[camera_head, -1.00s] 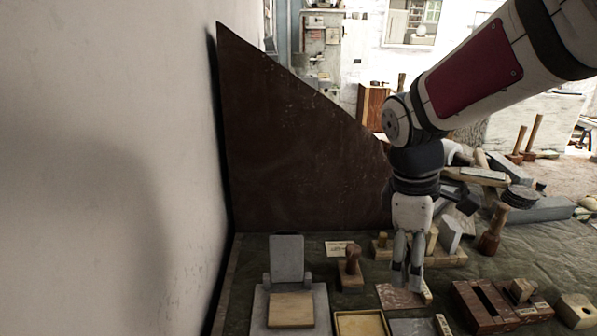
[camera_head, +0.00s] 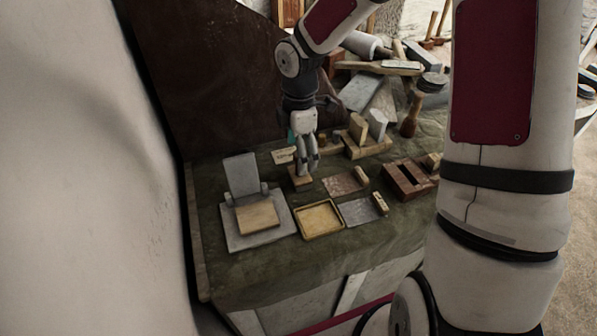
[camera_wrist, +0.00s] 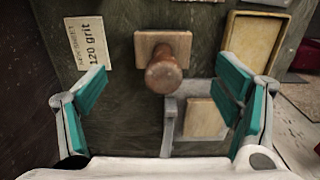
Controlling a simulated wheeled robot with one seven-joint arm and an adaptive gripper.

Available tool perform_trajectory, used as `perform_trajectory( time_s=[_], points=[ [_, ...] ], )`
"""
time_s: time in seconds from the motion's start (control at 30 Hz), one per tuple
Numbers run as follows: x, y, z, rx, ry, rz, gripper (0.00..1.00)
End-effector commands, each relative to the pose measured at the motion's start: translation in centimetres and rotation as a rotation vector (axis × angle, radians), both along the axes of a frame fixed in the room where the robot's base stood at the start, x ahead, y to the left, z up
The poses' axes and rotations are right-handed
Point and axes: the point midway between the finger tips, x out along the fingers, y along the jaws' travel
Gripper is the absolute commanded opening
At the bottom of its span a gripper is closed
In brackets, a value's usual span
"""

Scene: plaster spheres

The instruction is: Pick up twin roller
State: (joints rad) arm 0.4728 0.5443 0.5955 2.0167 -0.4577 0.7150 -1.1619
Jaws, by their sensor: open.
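No piece that is clearly a twin roller can be made out. My gripper (camera_head: 308,170) is open, pointing down over a small wooden block (camera_head: 299,184) on the bench. In the wrist view, the gripper (camera_wrist: 163,72) has its teal-padded fingers spread wide. Between and beyond them is a brown wooden knob (camera_wrist: 164,74) on a flat square base (camera_wrist: 180,42). The fingers do not appear to touch it. In the head view, the gripper hides the knob.
A grey stand (camera_head: 242,174) with a wooden pad (camera_head: 257,217) is at the left. A yellow-rimmed tray (camera_head: 297,218), a grey plate (camera_head: 356,212) and a slotted brown block (camera_head: 396,180) lie rightward. A "120 grit" card (camera_wrist: 88,42) lies beside the knob. A dark panel (camera_head: 200,80) stands behind.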

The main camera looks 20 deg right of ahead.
Motion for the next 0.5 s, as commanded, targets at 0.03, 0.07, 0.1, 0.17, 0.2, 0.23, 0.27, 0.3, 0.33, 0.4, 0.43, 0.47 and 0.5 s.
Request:
perform_trajectory(
  time_s=[0.03,0.07,0.1,0.17,0.2,0.23,0.27,0.3,0.33,0.4,0.43,0.47,0.5],
  points=[
    [-0.1,0.1,-0.6,0.0,0.002,0.002,0.83],
    [-0.1,0.1,-0.9,0.0,0.002,0.002,0.83],
    [-0.1,0.1,-1.2,0.0,0.002,0.002,0.83],
    [-0.1,0.1,-1.4,0.0,0.001,0.001,0.83],
    [-0.1,0.1,-1.6,0.0,0.001,0.001,0.83],
    [-0.1,0.1,-1.8,0.0,0.002,0.001,0.83],
    [-0.2,0.0,-2.1,0.0,0.003,0.001,0.83],
    [-0.2,0.1,-2.5,0.0,0.003,0.001,0.83],
    [-0.3,0.1,-3.0,0.001,0.004,0.002,0.83],
    [-0.4,0.1,-4.0,0.0,0.004,0.002,0.83],
    [-0.4,0.1,-4.5,0.001,0.004,0.002,0.83],
    [-0.4,0.1,-4.9,0.0,0.004,0.002,0.83],
    [-0.4,0.1,-5.4,0.0,0.003,0.002,0.83]
  ],
)
